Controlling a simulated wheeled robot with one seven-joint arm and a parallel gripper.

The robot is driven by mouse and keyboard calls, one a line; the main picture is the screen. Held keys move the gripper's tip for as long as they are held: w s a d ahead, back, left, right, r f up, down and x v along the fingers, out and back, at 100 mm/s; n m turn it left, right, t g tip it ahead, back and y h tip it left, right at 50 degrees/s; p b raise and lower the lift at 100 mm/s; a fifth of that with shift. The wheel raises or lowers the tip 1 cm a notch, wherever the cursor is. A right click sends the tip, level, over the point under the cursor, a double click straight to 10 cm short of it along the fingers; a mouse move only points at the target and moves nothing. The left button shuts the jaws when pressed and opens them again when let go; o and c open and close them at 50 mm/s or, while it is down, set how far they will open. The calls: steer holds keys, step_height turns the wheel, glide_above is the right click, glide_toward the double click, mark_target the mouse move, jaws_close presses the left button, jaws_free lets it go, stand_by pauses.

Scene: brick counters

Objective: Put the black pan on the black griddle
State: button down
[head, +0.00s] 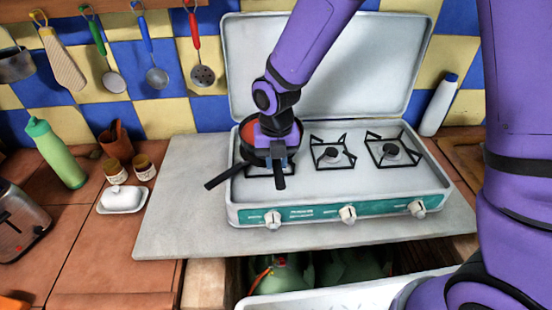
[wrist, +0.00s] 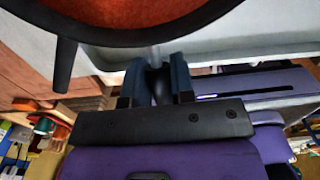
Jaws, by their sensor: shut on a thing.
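The black pan (head: 249,132) has an orange-red inside and is over the left burner of the white stove. A long black handle sticks out toward the front left. My gripper (head: 279,158) is at the pan's front right side and hides part of it. In the wrist view, the pan (wrist: 150,18) fills the top left, and my gripper (wrist: 157,82) is shut on a dark part at its near side. The black grate (head: 258,171) under the pan is mostly hidden. I cannot tell whether the pan touches it. No separate griddle plate is clear.
The middle (head: 333,153) and right (head: 390,152) burners are empty. The raised stove lid (head: 330,65) stands behind. A green bottle (head: 57,152), jars and a butter dish (head: 123,200) are at left; a white bottle (head: 438,105) is at right. Utensils hang on the back wall.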

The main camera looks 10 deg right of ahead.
steer(key=shift+f, duration=0.35)
steer(key=c, duration=1)
jaws_free()
steer(key=shift+o, duration=0.2)
step_height(320, 180, up, 13)
